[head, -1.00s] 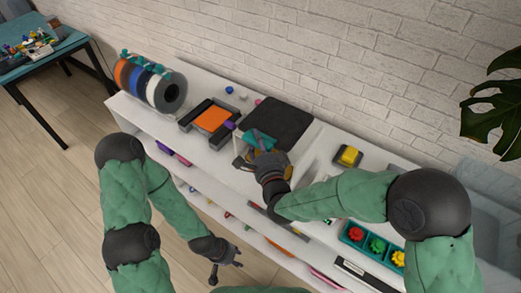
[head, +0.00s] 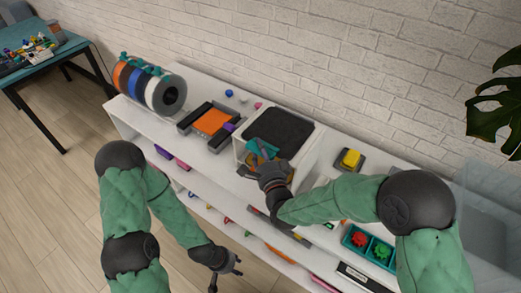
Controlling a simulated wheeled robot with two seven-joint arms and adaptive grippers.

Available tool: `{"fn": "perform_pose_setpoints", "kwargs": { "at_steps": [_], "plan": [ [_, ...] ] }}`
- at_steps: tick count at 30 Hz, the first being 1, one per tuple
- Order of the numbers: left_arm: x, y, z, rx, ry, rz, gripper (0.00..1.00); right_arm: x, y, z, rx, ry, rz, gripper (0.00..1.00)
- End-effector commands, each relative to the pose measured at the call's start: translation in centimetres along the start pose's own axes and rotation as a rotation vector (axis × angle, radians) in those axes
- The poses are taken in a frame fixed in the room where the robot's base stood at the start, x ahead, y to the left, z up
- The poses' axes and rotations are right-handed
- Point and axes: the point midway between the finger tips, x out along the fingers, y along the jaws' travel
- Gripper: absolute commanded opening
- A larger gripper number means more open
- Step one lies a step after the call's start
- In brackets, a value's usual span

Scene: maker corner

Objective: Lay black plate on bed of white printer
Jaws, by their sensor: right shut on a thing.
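The black plate (head: 278,132) lies flat, or very nearly so, over the top of the white printer (head: 304,158), whose pale rim shows around it. I cannot tell whether it fully touches the bed, which is hidden beneath it. A teal patch (head: 263,148) shows at the plate's near left corner, by my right gripper (head: 261,161). My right gripper is shut at the plate's near edge, its fingertips partly hidden by the hand. My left gripper (head: 226,275) is open and empty, low in front of the shelf.
A black printer with an orange bed (head: 212,122) stands to the left, beside a row of spools (head: 150,88). The brick wall is close behind.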

Motion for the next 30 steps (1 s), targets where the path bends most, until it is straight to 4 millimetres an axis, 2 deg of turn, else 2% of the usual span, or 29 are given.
{"fn": "perform_pose_setpoints", "kwargs": {
  "at_steps": [1,3,14,19,30],
  "plan": [
    [0.2,-0.1,0.0,0.0,0.0,0.0,0.4,0.0,0.2,0.0,0.0,0.0,0.001,0.32],
    [0.1,0.0,0.0,0.0,0.0,0.0,0.4,0.0,0.1,0.0,0.0,0.0,0.001,0.52],
    [0.0,0.0,0.0,0.0,0.0,0.0,0.4,0.0,0.1,0.0,0.0,0.0,0.001,0.53],
    [-0.9,0.3,0.1,0.0,0.0,0.0,0.4,0.0,0.0,0.0,0.0,0.0,0.003,0.53],
    [-2.3,0.8,0.1,0.0,0.0,0.0,0.4,-7.3,0.0,0.3,0.0,0.0,0.001,0.53]
  ]
}}
